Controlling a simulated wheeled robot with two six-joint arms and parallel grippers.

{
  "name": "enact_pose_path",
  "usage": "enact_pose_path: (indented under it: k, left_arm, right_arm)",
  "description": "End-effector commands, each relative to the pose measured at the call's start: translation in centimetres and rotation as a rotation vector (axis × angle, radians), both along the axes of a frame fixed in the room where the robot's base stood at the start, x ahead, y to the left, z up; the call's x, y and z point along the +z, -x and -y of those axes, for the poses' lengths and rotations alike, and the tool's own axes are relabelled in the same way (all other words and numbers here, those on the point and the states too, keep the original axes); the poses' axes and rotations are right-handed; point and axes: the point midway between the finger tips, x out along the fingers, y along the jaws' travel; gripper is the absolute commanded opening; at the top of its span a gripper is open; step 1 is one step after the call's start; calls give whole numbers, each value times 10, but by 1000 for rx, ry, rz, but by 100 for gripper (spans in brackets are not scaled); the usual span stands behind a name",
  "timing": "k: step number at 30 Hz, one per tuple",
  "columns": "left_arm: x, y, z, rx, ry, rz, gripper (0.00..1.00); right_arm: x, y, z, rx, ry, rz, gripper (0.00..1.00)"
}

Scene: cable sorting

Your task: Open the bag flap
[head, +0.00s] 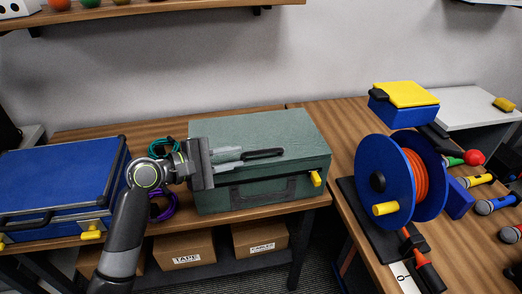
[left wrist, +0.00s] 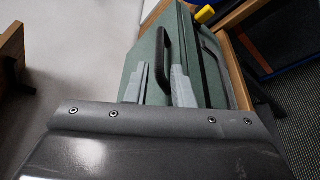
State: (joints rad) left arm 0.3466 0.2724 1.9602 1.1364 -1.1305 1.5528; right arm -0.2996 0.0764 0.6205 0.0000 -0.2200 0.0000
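A green box-like bag (head: 300,135) stands on the wooden table, its top flap down. A black handle (head: 265,154) lies along the top near the front edge. A second dark handle (head: 262,192) is on the front face, with a yellow tab (head: 316,178) at the right. My left gripper (head: 241,157) is over the bag's left part, pointing right, fingers apart. In the left wrist view, the top handle (left wrist: 163,45) runs between the two grey fingertips (left wrist: 162,75), with a gap showing on each side. My right gripper is not in view.
A blue case (head: 60,180) lies to the left, with teal and purple cable coils (head: 163,205) beside the bag. A blue reel with orange cable (head: 400,180) stands to the right. Cardboard boxes (head: 185,250) sit on the shelf below. A wall is behind.

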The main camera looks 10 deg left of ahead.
Motion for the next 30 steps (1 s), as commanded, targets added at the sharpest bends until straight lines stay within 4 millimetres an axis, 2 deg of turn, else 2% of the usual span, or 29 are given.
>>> enact_pose_path:
  k: [6, 13, 18, 26, 27, 30]
  left_arm:
    - [-7, -23, 32, -1, 6, 0, 22]
    - [-15, -42, 57, -1, 3, -1, 22]
    - [-17, -48, 65, 0, 0, 1, 22]
    - [-18, -49, 66, 1, 0, 1, 22]
    - [-18, -49, 66, 1, 0, 1, 20]
    - [-18, -49, 66, 1, 0, 1, 7]
  right_arm:
    - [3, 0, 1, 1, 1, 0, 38]
    - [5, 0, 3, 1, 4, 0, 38]
    - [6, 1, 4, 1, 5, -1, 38]
    - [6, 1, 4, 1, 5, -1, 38]
    - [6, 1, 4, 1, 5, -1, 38]
    - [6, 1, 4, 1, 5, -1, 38]
